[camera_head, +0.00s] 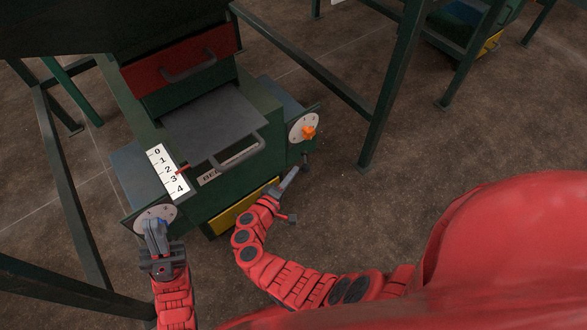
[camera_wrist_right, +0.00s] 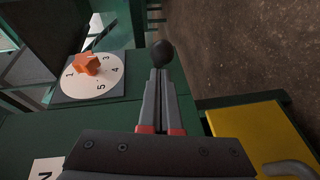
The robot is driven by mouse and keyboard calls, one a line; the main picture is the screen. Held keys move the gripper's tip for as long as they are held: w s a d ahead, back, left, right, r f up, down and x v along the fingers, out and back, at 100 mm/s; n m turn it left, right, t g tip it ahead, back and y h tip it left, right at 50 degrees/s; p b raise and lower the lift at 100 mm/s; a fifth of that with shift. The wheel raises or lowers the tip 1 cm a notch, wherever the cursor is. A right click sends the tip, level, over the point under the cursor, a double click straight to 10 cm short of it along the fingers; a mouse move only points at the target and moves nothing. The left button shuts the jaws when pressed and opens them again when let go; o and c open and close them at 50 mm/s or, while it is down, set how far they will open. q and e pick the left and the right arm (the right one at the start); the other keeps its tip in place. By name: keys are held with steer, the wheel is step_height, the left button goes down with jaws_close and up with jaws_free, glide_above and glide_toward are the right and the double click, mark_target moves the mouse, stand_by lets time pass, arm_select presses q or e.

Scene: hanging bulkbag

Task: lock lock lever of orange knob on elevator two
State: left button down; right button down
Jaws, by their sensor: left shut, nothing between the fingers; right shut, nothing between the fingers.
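The orange knob (camera_head: 308,132) sits on a white numbered dial (camera_head: 297,124) on the right side of the green machine. In the right wrist view the orange knob (camera_wrist_right: 87,64) is at upper left, on its dial (camera_wrist_right: 108,82). A lever with a black ball end (camera_wrist_right: 162,50) lies straight beyond my right fingertips; contact cannot be told. It also shows below the dial in the head view (camera_head: 305,168). My right gripper (camera_head: 290,178) is shut and empty, just below and left of the lever. My left gripper (camera_head: 154,228) is shut and empty, in front of the left dial (camera_head: 142,217), partly hiding it.
A green frame post (camera_head: 385,90) stands to the right. Floor right of the machine is clear.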

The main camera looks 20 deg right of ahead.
steer(key=shift+d, duration=0.2)
stand_by(0.4)
